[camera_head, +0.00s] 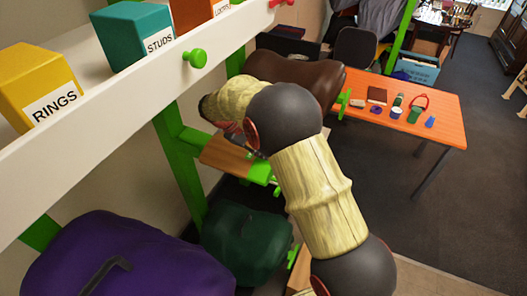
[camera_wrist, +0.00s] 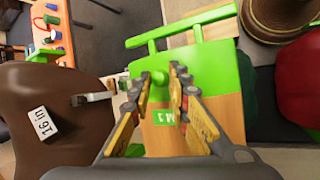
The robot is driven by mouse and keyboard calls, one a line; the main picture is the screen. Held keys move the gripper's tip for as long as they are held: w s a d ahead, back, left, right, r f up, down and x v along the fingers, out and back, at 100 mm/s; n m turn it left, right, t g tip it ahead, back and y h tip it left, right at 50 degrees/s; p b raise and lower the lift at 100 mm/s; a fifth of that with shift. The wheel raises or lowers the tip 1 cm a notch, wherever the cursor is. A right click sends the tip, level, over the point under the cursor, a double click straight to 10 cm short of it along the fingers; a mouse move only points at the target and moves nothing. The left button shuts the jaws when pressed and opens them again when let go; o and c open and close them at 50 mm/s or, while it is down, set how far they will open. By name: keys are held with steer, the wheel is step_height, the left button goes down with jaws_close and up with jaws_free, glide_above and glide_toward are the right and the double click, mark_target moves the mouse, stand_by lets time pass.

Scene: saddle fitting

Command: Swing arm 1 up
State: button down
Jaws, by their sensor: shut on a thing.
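Arm 1 is a wooden block with a green end, and it juts from a green upright post in the head view (camera_head: 226,153). In the wrist view its wooden face (camera_wrist: 228,112) carries a green label, partly hidden, that ends in "M 1". A round green knob (camera_wrist: 160,77) stands on its green part. My gripper (camera_wrist: 161,82) is shut on this knob, with one finger on each side. In the head view my own arm hides most of my gripper and part of arm 1.
A brown saddle (camera_head: 315,78) lies close behind my arm; its "16 in" tag (camera_wrist: 44,123) shows in the wrist view. A shelf (camera_head: 120,95) with labelled boxes runs above left. Purple (camera_head: 130,262) and dark green (camera_head: 240,245) bundles sit below. An orange table (camera_head: 430,115) stands right.

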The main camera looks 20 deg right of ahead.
steer(key=shift+w, duration=0.1)
steer(key=c, duration=2)
jaws_free()
steer(key=shift+a, duration=0.1)
steer(key=shift+o, duration=0.2)
steer(key=v, duration=0.7)
steer(key=shift+r, duration=0.2)
steer(key=shift+a, duration=0.15)
